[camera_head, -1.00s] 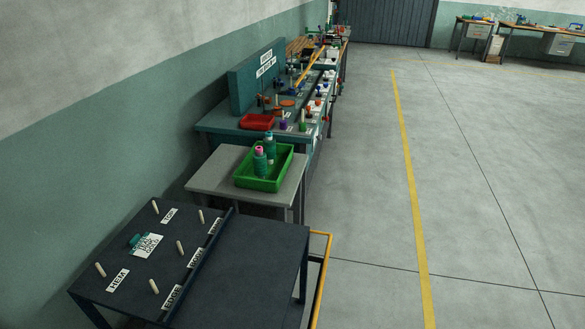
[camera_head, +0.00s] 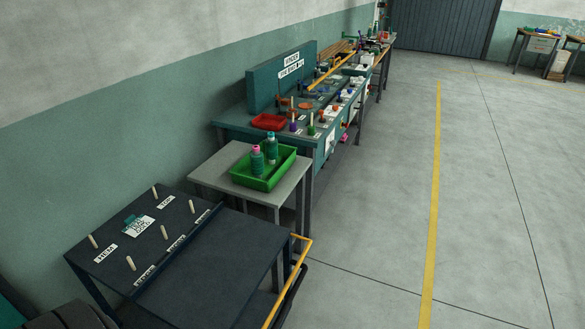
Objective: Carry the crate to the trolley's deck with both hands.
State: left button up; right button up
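The green crate (camera_head: 263,181) stands on a small grey table (camera_head: 215,172) in the middle left of the head view. Two teal bottle-like items, one with a pink top (camera_head: 257,159) and one with a teal top (camera_head: 271,147), stand upright in it. The dark trolley with an orange handle (camera_head: 300,240) is nearer, at the lower left. Its flat deck (camera_head: 225,255) is bare; a raised panel with several pegs and white labels (camera_head: 140,226) adjoins it.
A teal workbench (camera_head: 235,121) with a red tray (camera_head: 269,122) and many small items stands behind the grey table along the wall. The floor to the right, around the yellow line (camera_head: 433,210), is clear. More tables stand far back right.

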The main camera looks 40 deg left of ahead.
aim_at(234, 261)
jog(key=i+l, duration=0.25)
jog(key=i, duration=0.25)
jog(key=i+l+u, duration=0.1)
jog(key=i+l, duration=0.15)
jog(key=i, duration=0.2)
jog(key=i+l, duration=0.3)
jog(key=i, duration=0.2)
jog(key=i+j+u, duration=0.1)
jog(key=i+u, duration=0.4)
jog(key=i+l+u, duration=0.1)
jog(key=i+u, duration=0.35)
jog(key=i+l+u, duration=0.3)
jog(key=i+u, duration=0.2)
